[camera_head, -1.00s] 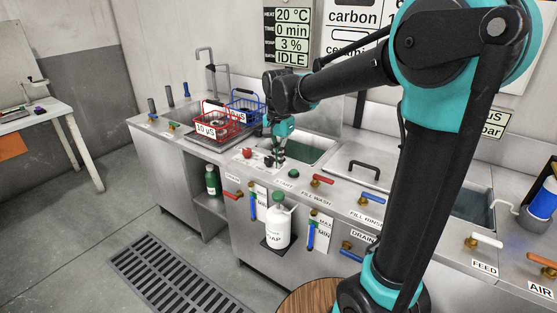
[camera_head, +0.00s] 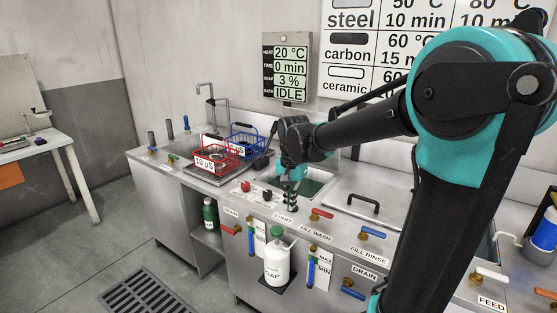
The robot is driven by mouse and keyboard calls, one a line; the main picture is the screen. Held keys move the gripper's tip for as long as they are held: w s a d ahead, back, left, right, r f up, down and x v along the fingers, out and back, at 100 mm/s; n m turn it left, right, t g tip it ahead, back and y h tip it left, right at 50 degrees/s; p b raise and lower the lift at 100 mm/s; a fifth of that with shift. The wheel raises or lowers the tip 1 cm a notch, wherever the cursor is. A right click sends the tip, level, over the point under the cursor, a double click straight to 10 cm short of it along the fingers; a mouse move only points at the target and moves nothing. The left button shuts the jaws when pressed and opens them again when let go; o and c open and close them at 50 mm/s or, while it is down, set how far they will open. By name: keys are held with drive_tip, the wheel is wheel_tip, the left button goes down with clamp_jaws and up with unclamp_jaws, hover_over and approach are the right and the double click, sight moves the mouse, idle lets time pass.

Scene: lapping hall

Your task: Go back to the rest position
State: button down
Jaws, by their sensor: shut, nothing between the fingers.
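My gripper (camera_head: 291,200) hangs from my teal and black arm, pointing down. It is over the front edge of the steel counter (camera_head: 345,221), close to the START label and left of the red-handled FILL WASH valve (camera_head: 321,215). Its fingers are shut with nothing between them. The green button seen earlier by the START label is hidden behind the gripper. I cannot tell whether the fingertips touch anything.
A red basket (camera_head: 216,158) and a blue basket (camera_head: 243,144) stand at the counter's left. A white soap bottle (camera_head: 277,262) sits on a front shelf. The wall display (camera_head: 288,67) reads IDLE. A floor grate (camera_head: 150,293) lies in front.

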drive_tip(key=s+d+f+n+t, duration=0.3)
drive_tip(key=s+d+f+n, duration=0.2)
drive_tip(key=s+d+f, duration=0.7)
drive_tip(key=s+d, duration=0.2)
drive_tip(key=d, duration=0.1)
drive_tip(key=shift+s+d+f+n+t, duration=0.2)
drive_tip(key=shift+s+d+n+t, duration=0.1)
drive_tip(key=shift+s+d, duration=0.1)
idle(1.0)
